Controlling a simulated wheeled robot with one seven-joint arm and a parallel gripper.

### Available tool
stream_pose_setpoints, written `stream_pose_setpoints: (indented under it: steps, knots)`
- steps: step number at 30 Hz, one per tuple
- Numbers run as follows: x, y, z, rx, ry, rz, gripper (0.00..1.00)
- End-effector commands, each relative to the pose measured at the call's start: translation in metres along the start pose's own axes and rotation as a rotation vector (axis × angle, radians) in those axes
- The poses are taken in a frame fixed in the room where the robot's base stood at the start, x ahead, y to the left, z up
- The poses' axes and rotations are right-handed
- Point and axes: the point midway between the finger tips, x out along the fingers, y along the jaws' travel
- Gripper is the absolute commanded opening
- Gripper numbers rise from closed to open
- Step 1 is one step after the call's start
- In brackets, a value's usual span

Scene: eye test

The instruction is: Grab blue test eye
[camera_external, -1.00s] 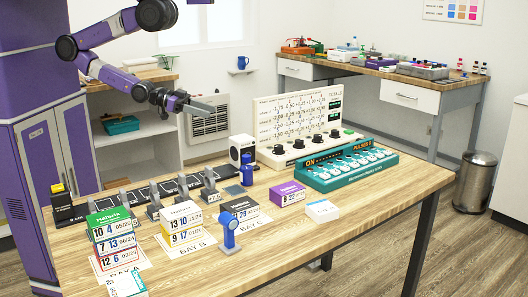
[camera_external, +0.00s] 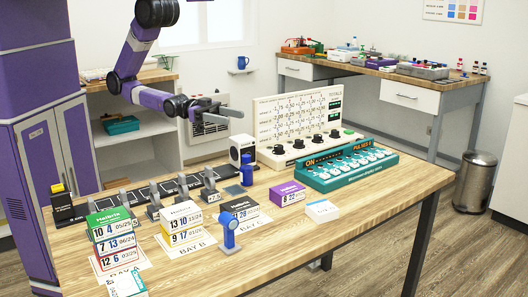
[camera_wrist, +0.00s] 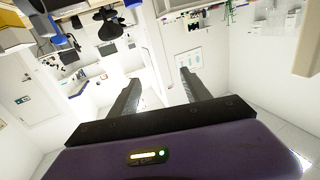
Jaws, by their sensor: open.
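A blue upright piece with a round head and a pale face (camera_external: 229,234) stands at the front of the wooden table, right of the Bay B card. A second, smaller blue upright piece (camera_external: 246,170) stands beside a white box with a black round front, farther back. I cannot tell for certain which one is the test eye. My gripper (camera_external: 228,107) is in the air above the back of the table, above and apart from both. In the wrist view its fingers (camera_wrist: 158,78) are spread, with nothing between them.
Stacked labelled boxes (camera_external: 110,240) stand at front left; other labelled boxes (camera_external: 181,220) stand beside them. A teal switch panel (camera_external: 345,170) and a white knob console (camera_external: 300,125) stand behind.

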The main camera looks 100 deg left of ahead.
Motion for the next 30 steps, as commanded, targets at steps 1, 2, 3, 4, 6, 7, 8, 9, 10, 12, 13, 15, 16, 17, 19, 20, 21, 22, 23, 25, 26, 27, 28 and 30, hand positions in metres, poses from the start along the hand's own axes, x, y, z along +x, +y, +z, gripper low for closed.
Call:
stream_pose_setpoints:
  steps: [1,2,3,4,6,7,8,9,10,12,13,15,16,17,19,20,21,22,23,25,26,27,28,30]
  knots:
    - [0.021,0.016,-0.003,-0.002,0.019,0.047,0.56]
    - [0.032,0.024,-0.003,-0.002,0.022,0.072,0.56]
    - [0.046,0.037,-0.003,-0.003,0.028,0.103,0.56]
    - [0.057,0.047,-0.003,-0.004,0.030,0.126,0.56]
    - [0.081,0.071,-0.004,-0.010,0.032,0.179,0.56]
    - [0.091,0.083,-0.005,-0.012,0.032,0.200,0.56]
    - [0.101,0.095,-0.006,-0.016,0.031,0.221,0.56]
    - [0.114,0.111,-0.007,-0.020,0.027,0.248,0.56]
    - [0.123,0.123,-0.009,-0.024,0.025,0.268,0.56]
    - [0.144,0.154,-0.012,-0.033,0.013,0.311,0.56]
    - [0.153,0.168,-0.014,-0.038,0.007,0.328,0.56]
    - [0.172,0.201,-0.019,-0.049,-0.012,0.365,0.56]
    - [0.179,0.215,-0.022,-0.053,-0.022,0.379,0.56]
    - [0.186,0.229,-0.023,-0.058,-0.034,0.391,0.56]
    - [0.200,0.260,-0.028,-0.070,-0.066,0.415,0.56]
    - [0.206,0.272,-0.029,-0.073,-0.082,0.422,0.56]
    - [0.213,0.286,-0.030,-0.081,-0.105,0.427,0.56]
    - [0.217,0.296,-0.030,-0.085,-0.123,0.429,0.56]
    - [0.222,0.303,-0.029,-0.089,-0.145,0.428,0.56]
    - [0.231,0.316,-0.021,-0.097,-0.201,0.413,0.56]
    - [0.236,0.318,-0.015,-0.100,-0.232,0.399,0.56]
    - [0.240,0.314,-0.002,-0.102,-0.277,0.374,0.56]
    - [0.240,0.310,0.010,-0.103,-0.311,0.357,0.56]
    - [0.238,0.303,0.030,-0.106,-0.369,0.326,0.56]
